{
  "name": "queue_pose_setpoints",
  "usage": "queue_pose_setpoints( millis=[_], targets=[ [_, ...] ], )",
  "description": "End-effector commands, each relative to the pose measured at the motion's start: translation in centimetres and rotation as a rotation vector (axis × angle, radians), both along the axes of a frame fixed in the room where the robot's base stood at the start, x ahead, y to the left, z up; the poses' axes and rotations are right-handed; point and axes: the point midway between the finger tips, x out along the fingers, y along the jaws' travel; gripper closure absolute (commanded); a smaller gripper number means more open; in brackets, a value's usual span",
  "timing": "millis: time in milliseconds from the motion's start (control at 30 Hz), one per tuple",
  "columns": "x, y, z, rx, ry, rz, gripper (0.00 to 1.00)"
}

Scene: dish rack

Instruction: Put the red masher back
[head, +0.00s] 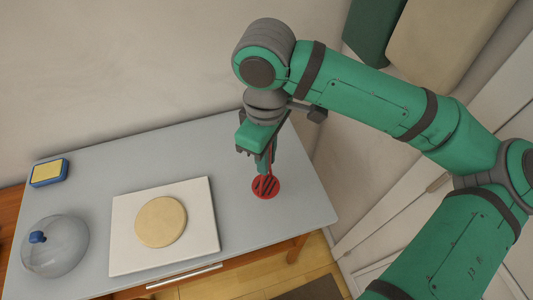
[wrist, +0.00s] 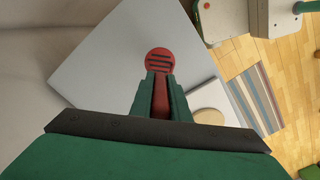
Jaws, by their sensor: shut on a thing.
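The red masher has a round slotted head (head: 265,187) that shows below my gripper at the right end of the grey table (head: 90,165). In the wrist view the head (wrist: 160,61) shows just beyond the fingertips and the red handle (wrist: 161,100) runs between the fingers. My gripper (head: 266,162) is shut on the handle; its green fingers also show in the wrist view (wrist: 160,78). I cannot tell whether the head touches the table. Most of the handle is hidden by the fingers and palm.
A white board (head: 205,240) with a round tan disc (head: 161,222) lies left of the masher. A clear dome with a blue knob (head: 60,252) and a yellow sponge in a blue holder (head: 49,172) are at far left. Table space between board and masher is bare.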

Motion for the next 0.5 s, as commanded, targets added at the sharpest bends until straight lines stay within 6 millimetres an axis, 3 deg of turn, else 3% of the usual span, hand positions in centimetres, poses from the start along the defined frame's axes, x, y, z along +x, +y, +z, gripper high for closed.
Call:
queue_pose_setpoints(
  millis=[167, 500],
  targets=[
    [-0.1, -0.1, -0.3, -0.001, 0.003, 0.001, 1.00],
    [-0.1, -0.2, -3.3, -0.001, 0.004, 0.000, 1.00]
  ],
)
